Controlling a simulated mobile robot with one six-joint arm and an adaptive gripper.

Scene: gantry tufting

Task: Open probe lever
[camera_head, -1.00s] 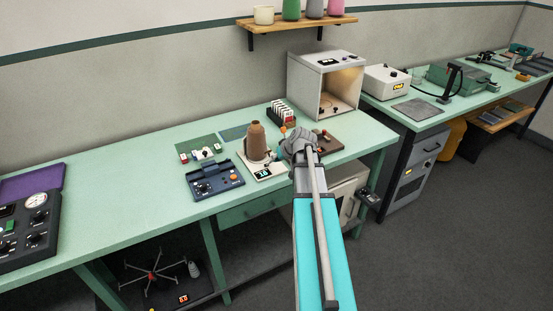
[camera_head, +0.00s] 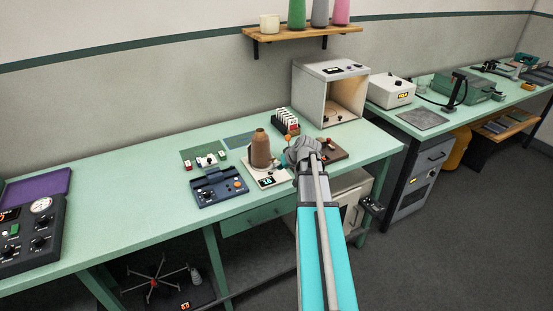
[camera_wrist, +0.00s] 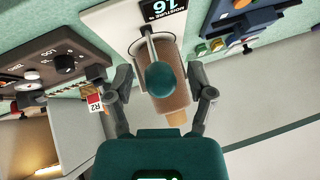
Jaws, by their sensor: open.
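The moisture meter (camera_head: 279,178) is a pale box with a lit display on the green bench; its display reads 16 in the wrist view (camera_wrist: 168,8). A brown cone (camera_head: 260,150) stands upright on it. In the wrist view, a grey lever rod (camera_wrist: 152,48) with a round teal knob (camera_wrist: 161,81) shows in front of the cone (camera_wrist: 172,60). My gripper (camera_wrist: 162,88) is open, one finger on each side of the knob and cone, with gaps visible. In the head view my wrist hides most of my gripper and the lever.
A blue control box (camera_head: 218,188) stands left of the meter. A rack of cards (camera_head: 286,122) is behind it. A brown panel with knobs (camera_head: 333,152) lies to the right, and an open-fronted light booth (camera_head: 330,92) stands at the back. The bench's left middle is clear.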

